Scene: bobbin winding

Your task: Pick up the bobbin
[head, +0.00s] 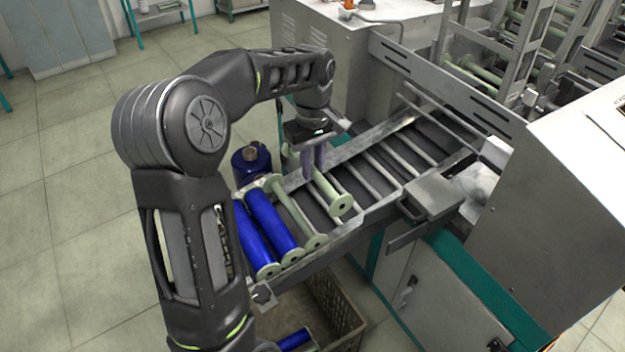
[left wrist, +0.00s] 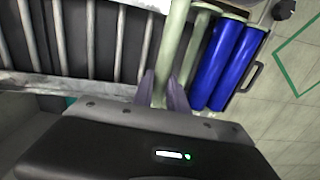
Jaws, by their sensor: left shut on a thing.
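My left gripper (head: 314,168) is over the slatted metal rack, shut on a pale green empty bobbin (head: 333,193). The bobbin lies crosswise between the fingers, with its near round flange toward the rack's front edge. In the left wrist view the fingertips (left wrist: 165,92) close on both sides of its pale shaft (left wrist: 170,55). Whether it touches the slats I cannot tell. Another pale green bobbin (head: 296,212) lies just left of it. Two blue-wound bobbins (head: 272,225) lie farther left; they also show in the left wrist view (left wrist: 240,57). My right gripper is not in view.
The slatted rack (head: 370,178) is empty to the right of the held bobbin. A blue spool (head: 250,165) stands behind the rack's left end. A crate (head: 345,325) with a blue bobbin sits below. The grey machine (head: 560,190) stands at the right.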

